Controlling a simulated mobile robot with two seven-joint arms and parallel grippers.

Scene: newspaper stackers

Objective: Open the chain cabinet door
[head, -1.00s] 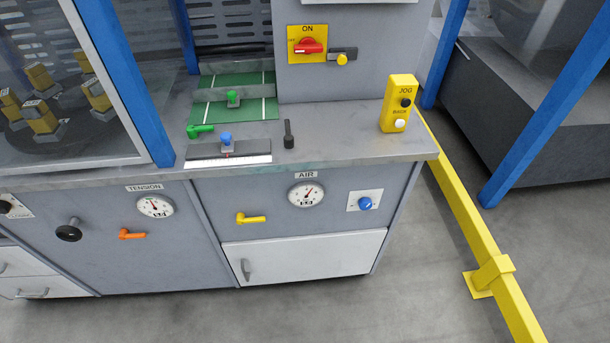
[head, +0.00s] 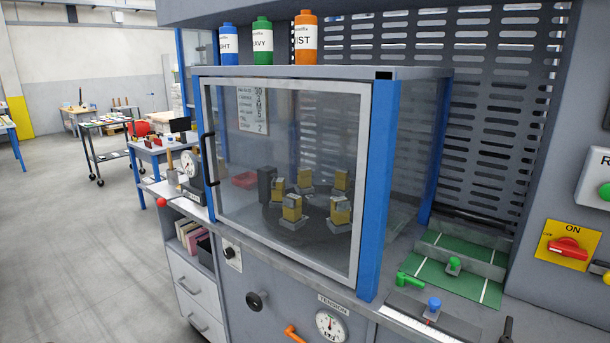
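No label reading "chain" is legible, so I cannot tell which door is the chain cabinet's. A glazed door (head: 300,135) with a grey frame closes the front of the blue-posted enclosure and looks shut. Its black handle (head: 209,160) is on the left edge. Several yellow-and-grey blocks stand behind the glass. The white low door below the AIR gauge, seen earlier, is outside this view. Neither of my grippers is in view.
Below the enclosure are white drawers (head: 196,290), a black knob (head: 257,301), an orange lever (head: 293,333) and a tension gauge (head: 331,325). Three bottles stand on top, including a green one (head: 262,40). The floor (head: 90,240) at left is open, with tables (head: 160,150) farther back.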

